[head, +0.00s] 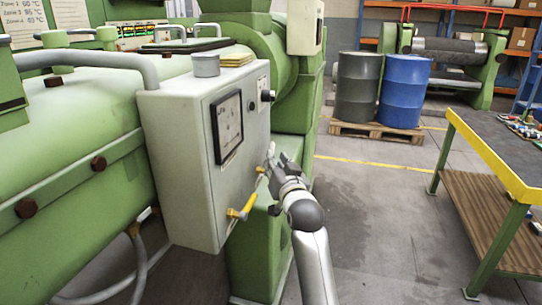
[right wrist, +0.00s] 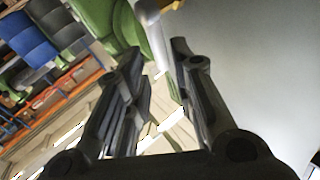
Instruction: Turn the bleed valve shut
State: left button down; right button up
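A grey box (head: 185,170) with a dark-framed gauge (head: 227,126) is mounted on the green machine. A valve with a yellow handle (head: 241,208) sticks out low on its front face. A second small yellow part (head: 261,169) shows higher up, beside the fingertips of my right gripper (head: 272,163). I cannot tell which one is the bleed valve. In the right wrist view the two fingers (right wrist: 157,58) stand apart with a gap between them. A pale rod-like part (right wrist: 156,38) lies just beyond the gap, with a yellow piece (right wrist: 168,4) at the top edge. My left gripper is out of view.
A workbench (head: 490,150) stands at the right. Grey and blue drums (head: 404,92) stand on a pallet behind. The floor between is clear.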

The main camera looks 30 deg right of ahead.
jog(key=shift+x, duration=2.4)
grip_shut()
